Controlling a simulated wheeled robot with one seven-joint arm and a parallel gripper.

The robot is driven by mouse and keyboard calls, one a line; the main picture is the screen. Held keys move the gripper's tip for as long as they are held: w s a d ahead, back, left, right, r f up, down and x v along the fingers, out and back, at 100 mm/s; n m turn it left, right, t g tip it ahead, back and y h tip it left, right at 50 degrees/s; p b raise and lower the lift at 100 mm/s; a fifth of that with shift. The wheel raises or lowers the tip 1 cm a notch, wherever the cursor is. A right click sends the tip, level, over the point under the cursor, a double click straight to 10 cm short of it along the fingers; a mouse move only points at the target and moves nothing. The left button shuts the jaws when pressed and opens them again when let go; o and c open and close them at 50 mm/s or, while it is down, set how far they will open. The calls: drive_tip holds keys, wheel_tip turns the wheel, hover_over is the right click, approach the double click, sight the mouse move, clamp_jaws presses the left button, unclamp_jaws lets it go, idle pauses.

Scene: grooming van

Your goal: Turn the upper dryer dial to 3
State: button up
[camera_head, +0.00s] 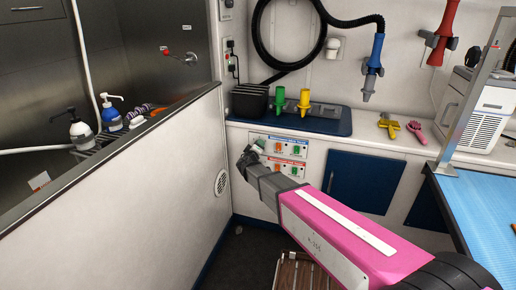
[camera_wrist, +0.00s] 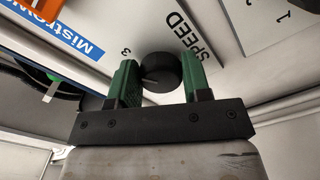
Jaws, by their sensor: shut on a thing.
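The black round dial (camera_wrist: 160,72) sits on a pale panel beside the printed word SPEED in the wrist view. In the head view my gripper (camera_head: 254,151) reaches the left edge of the control panel (camera_head: 278,153), and the dial is hidden there.
The panel carries orange and green switches (camera_head: 294,149). A blue tray (camera_head: 325,122) with green and yellow nozzles lies on the ledge above. A low white partition (camera_head: 120,185) stands close on the left. A blue table (camera_head: 490,205) is at the right.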

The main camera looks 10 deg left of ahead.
drive_tip(key=o, duration=0.9)
drive_tip(key=s, duration=1.1)
drive_tip(key=shift+a, duration=0.4)
drive_tip(key=shift+w, duration=0.1)
drive_tip(key=d+f+m+g+h, duration=0.2)
drive_tip(key=d+m+g+h, duration=0.15)
drive_tip(key=d, duration=1.05)
drive_tip(key=d+f+m+g+h, duration=0.3)
drive_tip(key=d+g, duration=0.2)
drive_tip(key=d, duration=0.9)
drive_tip(key=s+d+f+m+g+y, duration=0.1)
drive_tip(key=s+d+g+y, duration=0.1)
drive_tip(key=s+d+g, duration=0.1)
drive_tip(key=s+d+f+m+g+y, duration=0.1)
drive_tip(key=s+d+m+g+y, duration=0.1)
drive_tip(key=s+d, duration=0.4)
drive_tip(key=s+d+f+m+g+y, duration=0.1)
drive_tip(key=s+d+g+y, duration=0.2)
drive_tip(key=d, duration=0.5)
drive_tip(key=shift+s+f+m+g+y, duration=0.15)
drive_tip(key=shift+s+m+g+y, duration=0.15)
drive_tip(key=shift+s+g, duration=0.65)
